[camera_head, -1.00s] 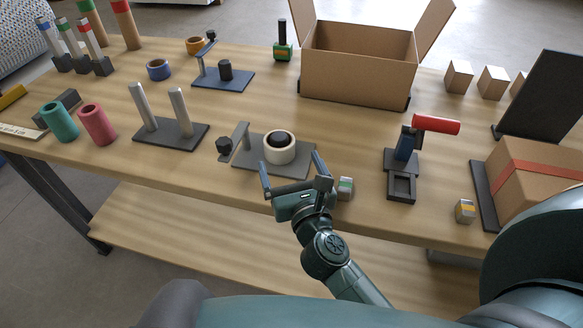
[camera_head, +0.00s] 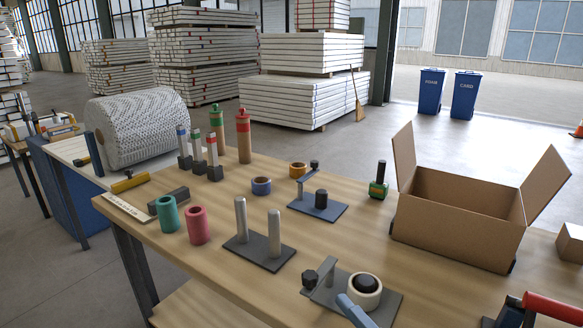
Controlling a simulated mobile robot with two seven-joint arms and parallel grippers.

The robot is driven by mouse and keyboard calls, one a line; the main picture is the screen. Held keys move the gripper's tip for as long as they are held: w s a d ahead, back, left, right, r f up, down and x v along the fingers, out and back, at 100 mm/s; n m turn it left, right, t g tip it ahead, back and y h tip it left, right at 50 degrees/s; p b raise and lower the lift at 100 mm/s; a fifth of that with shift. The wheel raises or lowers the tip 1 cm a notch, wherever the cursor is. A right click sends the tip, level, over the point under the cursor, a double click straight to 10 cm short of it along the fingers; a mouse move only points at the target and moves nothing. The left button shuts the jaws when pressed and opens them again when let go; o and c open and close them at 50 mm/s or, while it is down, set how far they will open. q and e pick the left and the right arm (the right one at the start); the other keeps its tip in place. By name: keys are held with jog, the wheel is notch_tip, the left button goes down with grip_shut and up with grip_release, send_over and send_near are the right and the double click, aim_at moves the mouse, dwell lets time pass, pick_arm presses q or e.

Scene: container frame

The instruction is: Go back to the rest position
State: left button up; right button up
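One blue-grey finger of a gripper, taken to be my right one (camera_head: 357,311), shows at the bottom edge, in front of the tape roll on its dark stand. The rest of that gripper and its arm lie below the picture, so its opening is hidden. Nothing is seen held at the visible finger. My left gripper is not in view.
The wooden table (camera_head: 215,270) carries a cream tape roll (camera_head: 366,298), a two-post stand (camera_head: 258,250), green (camera_head: 167,214) and pink (camera_head: 198,225) cylinders, and an open carton (camera_head: 455,222). A red-handled tool (camera_head: 552,307) stands at lower right.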

jog(key=s+f+n+g+h, duration=0.2)
jog(key=s+f+n+g, duration=0.6)
jog(key=n, duration=0.4)
jog(key=s+d+f+n+g+h, duration=0.2)
jog(key=s+d+f+n+h, duration=0.15)
jog(key=d, duration=0.35)
jog(key=s+d+f+n+g+h, duration=0.2)
jog(key=s+d+f+g+h, duration=0.15)
jog(key=d, duration=0.25)
pick_arm(q)
jog(key=p, duration=0.2)
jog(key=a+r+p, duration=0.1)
jog(key=p, duration=0.1)
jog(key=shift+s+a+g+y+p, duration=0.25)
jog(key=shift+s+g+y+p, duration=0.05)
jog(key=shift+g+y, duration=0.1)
pick_arm(e)
jog(key=w+a+f+t+y, duration=0.2)
jog(key=w+a+t, duration=0.3)
jog(key=a+t, duration=0.1)
jog(key=shift+w+f+n+t, duration=0.25)
jog(key=shift+n+t, duration=0.2)
jog(key=shift+t, duration=0.4)
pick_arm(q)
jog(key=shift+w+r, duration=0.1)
pick_arm(e)
jog(key=shift+c, duration=0.4)
